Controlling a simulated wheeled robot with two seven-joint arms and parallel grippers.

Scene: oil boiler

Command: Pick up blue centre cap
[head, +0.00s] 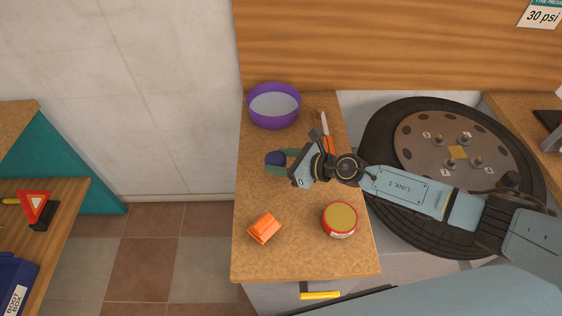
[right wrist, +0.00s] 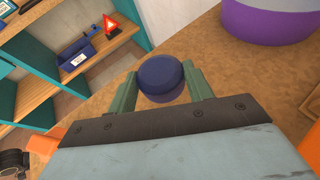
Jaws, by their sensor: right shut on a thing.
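The blue centre cap (head: 274,158) is a small dark blue round piece over the wooden worktop, left of my right wrist in the head view. My right gripper (head: 279,162) is shut on it, with a green finger on each side. In the right wrist view the cap (right wrist: 161,77) sits between the two fingertips of the right gripper (right wrist: 163,88). I cannot tell whether the cap still touches the worktop. My left gripper is not in view.
A purple bowl (head: 274,106) stands behind the cap. An orange block (head: 264,228) and a red tin with a yellow top (head: 340,219) stand nearer the front of the worktop (head: 300,258). An orange-handled tool lies behind my wrist. A tyre (head: 381,137) is at right.

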